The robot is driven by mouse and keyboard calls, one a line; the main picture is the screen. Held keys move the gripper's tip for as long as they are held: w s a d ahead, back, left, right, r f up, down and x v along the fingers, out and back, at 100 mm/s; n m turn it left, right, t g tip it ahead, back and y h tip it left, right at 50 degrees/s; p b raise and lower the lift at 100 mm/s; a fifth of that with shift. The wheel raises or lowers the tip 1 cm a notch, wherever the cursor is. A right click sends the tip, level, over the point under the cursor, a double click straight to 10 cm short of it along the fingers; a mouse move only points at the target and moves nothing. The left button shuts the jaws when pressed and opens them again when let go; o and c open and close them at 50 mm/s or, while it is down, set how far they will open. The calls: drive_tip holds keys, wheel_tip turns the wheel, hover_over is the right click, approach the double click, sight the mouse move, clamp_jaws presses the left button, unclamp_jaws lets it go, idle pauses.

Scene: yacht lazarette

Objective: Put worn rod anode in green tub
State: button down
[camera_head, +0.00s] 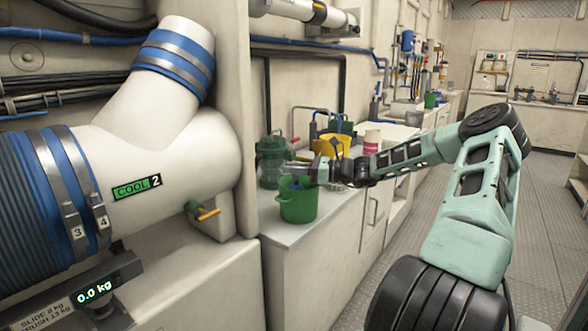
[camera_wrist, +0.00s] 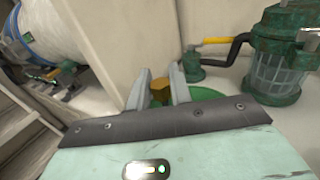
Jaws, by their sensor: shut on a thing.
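The green tub (camera_head: 298,206) stands on the counter near its front left end. Part of its green rim also shows in the wrist view (camera_wrist: 208,94), below and right of the fingers. My gripper (camera_head: 308,172) is over the tub in the head view. In the wrist view my gripper (camera_wrist: 160,86) is shut on a small brownish-gold piece, seemingly the worn rod anode (camera_wrist: 160,90). Only its end shows between the fingers; the rest is hidden behind the gripper body. I cannot make out the anode clearly in the head view.
A green strainer with a clear bowl (camera_head: 270,165) stands just behind the tub; it also shows in the wrist view (camera_wrist: 275,72). A yellow tub (camera_head: 333,146) and a pink-and-white container (camera_head: 371,141) stand farther back. A wall post (camera_wrist: 125,35) rises on the left.

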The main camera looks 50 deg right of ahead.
drive_tip(key=c, duration=1.3)
unclamp_jaws()
drive_tip(key=shift+o, duration=0.2)
drive_tip(key=shift+s+r, duration=0.1)
drive_tip(key=p+v, duration=0.1)
drive_tip(key=v, duration=1.1)
drive_tip(key=shift+d, duration=0.1)
